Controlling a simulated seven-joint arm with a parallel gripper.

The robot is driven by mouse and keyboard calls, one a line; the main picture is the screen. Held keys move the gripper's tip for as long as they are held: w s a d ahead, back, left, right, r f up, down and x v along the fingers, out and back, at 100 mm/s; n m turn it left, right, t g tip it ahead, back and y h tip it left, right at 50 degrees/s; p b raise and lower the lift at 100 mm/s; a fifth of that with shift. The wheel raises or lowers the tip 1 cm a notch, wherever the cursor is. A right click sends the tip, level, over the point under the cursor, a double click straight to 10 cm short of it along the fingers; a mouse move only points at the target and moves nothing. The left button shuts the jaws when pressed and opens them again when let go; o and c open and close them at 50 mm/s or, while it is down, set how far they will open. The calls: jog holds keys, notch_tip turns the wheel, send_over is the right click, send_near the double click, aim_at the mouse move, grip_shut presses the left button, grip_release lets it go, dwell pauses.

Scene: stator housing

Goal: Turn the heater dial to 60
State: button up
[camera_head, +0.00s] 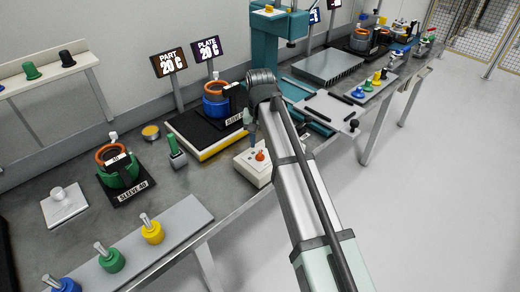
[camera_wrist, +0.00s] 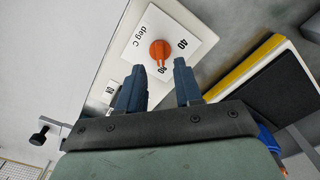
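The heater dial is an orange knob (camera_head: 260,155) on a white box (camera_head: 247,172) near the front edge of the bench. In the wrist view the dial (camera_wrist: 159,49) sits on a white plate marked "deg C" and "40". Its pointer faces the bottom of that picture, towards a partly hidden number that I cannot read surely. My gripper (camera_wrist: 158,64) is open, with its two blue fingers apart and nothing between them. In the wrist view the dial shows just beyond the gap. In the head view the fingers are above and behind the dial, apart from it.
A black plate with a yellow edge (camera_head: 208,150) lies to the left, carrying a blue and orange part (camera_head: 215,104). Two displays (camera_head: 169,62) (camera_head: 207,48) read 20 C. A teal press (camera_head: 266,50) stands behind.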

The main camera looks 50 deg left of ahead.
aim_at(260, 153)
jog(key=shift+f, duration=2.05)
jog(key=shift+f, duration=0.15)
jog(key=shift+c, duration=0.3)
grip_shut()
jog(key=n, duration=0.3)
jog(key=shift+n, duration=0.3)
jog(key=n, duration=0.4)
jog(key=shift+c, duration=1.6)
grip_release()
jog(key=shift+n, duration=0.4)
jog(key=shift+o, duration=1.3)
